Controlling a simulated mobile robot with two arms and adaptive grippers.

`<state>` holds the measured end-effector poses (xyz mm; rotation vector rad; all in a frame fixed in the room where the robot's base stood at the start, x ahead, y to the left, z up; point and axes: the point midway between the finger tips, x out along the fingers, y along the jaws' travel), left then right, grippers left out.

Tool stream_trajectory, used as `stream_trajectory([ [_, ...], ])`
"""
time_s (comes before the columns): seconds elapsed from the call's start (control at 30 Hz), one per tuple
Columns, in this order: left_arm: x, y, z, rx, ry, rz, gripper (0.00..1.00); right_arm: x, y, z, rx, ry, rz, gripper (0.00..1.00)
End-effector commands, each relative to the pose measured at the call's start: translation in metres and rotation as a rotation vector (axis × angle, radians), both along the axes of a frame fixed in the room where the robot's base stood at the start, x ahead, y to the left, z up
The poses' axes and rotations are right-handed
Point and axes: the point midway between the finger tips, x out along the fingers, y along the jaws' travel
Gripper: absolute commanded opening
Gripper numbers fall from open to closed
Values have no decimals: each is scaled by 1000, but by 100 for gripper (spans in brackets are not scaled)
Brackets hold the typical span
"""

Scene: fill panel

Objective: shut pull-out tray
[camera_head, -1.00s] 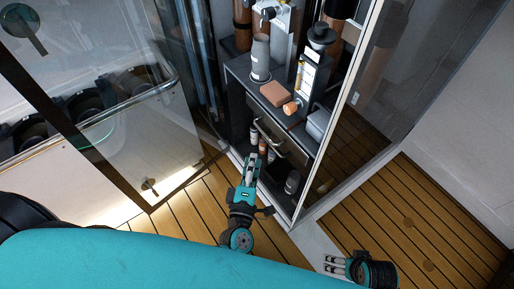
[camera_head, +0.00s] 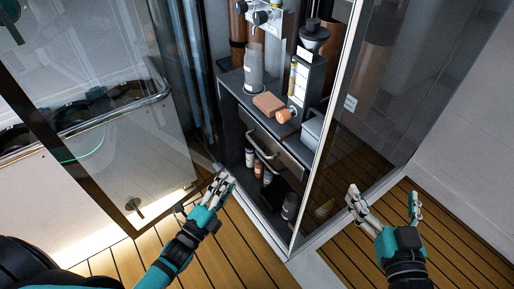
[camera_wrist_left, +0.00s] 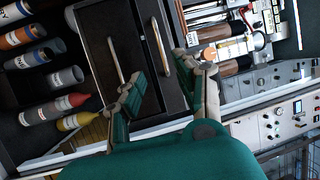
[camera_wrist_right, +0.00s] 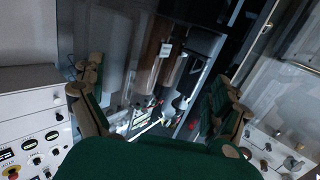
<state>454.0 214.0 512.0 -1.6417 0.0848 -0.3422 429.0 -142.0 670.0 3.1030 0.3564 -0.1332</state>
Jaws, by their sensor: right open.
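The pull-out tray has a dark front (camera_head: 285,150) with a metal handle (camera_head: 262,145), low in the cabinet under the shelf. I cannot tell how far it stands out. In the left wrist view its dark front (camera_wrist_left: 128,30) and the handle (camera_wrist_left: 160,45) show just beyond the fingers. My left gripper (camera_head: 226,178) is in front of the cabinet, lower left of the handle and apart from it. Its fingers are partly open with nothing between them. My right gripper (camera_head: 383,193) is open and empty, right of the cabinet's glass panel.
A glass panel (camera_head: 350,130) with a pale frame stands between my right gripper and the tray. A glass door (camera_head: 110,100) with a rail is at the left. Bottles (camera_head: 258,165) stand below the tray. An orange block (camera_head: 268,103) lies on the shelf above. Wooden floor is clear in front.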

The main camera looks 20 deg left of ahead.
Motion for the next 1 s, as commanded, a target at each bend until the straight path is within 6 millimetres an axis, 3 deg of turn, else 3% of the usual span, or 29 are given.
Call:
stream_trajectory([
  [0.3,67,-18,12,-5,-5,-1,34,1,8,47,73,-279,17,100],
  [0.6,123,-34,21,-7,-2,-2,34,-17,11,97,156,-577,35,100],
  [0.8,141,-39,25,-5,-1,-1,34,-28,10,116,189,-695,40,100],
  [1.0,145,-40,26,-6,2,0,34,-32,9,121,197,-723,41,100],
])
